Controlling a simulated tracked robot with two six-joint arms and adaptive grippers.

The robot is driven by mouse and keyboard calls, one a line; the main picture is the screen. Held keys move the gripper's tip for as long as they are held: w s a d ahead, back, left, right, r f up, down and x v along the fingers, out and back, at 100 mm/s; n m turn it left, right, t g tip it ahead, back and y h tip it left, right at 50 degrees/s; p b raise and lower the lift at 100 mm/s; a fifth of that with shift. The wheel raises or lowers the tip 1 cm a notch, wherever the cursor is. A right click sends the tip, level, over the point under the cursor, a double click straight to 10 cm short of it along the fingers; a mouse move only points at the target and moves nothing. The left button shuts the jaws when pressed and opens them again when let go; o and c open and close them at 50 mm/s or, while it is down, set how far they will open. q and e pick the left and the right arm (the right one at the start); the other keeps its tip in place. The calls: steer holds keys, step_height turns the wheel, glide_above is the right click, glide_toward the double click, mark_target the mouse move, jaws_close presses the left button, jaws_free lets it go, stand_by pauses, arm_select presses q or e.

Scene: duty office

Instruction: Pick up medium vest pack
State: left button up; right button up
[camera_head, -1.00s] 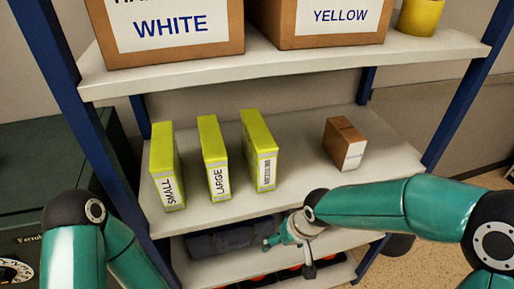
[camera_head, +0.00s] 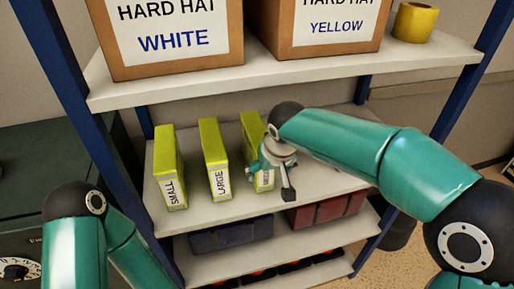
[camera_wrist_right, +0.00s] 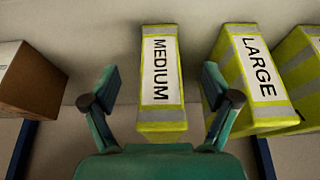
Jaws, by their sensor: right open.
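The medium vest pack (camera_wrist_right: 161,80) is a yellow-green box with grey bands and a white MEDIUM label. It stands upright on the middle shelf. In the head view the pack (camera_head: 252,132) is partly hidden by my right gripper (camera_head: 272,172). In the right wrist view my right gripper (camera_wrist_right: 160,98) is open and empty, with the pack ahead between its two fingers. The right-hand finger in that view is close to the large vest pack (camera_wrist_right: 257,80); I cannot tell if they touch. My left gripper is out of view; only my left arm shows.
The large pack (camera_head: 214,160) and small pack (camera_head: 170,168) stand left of the medium one in the head view. A brown box (camera_wrist_right: 28,80) stands on the other side. Hard hat boxes (camera_head: 175,35) sit on the shelf above (camera_head: 270,72). Blue and red cases lie below.

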steer(key=w, duration=0.1)
steer(key=w+a+p, duration=0.1)
steer(key=w, duration=0.1)
steer(key=w+f+p, duration=0.1)
steer(key=shift+w+a+f, duration=0.1)
steer(key=shift+w+a, duration=0.05)
steer(key=shift+a, duration=0.05)
steer(key=shift+c, duration=0.3)
steer(key=c, duration=1.1)
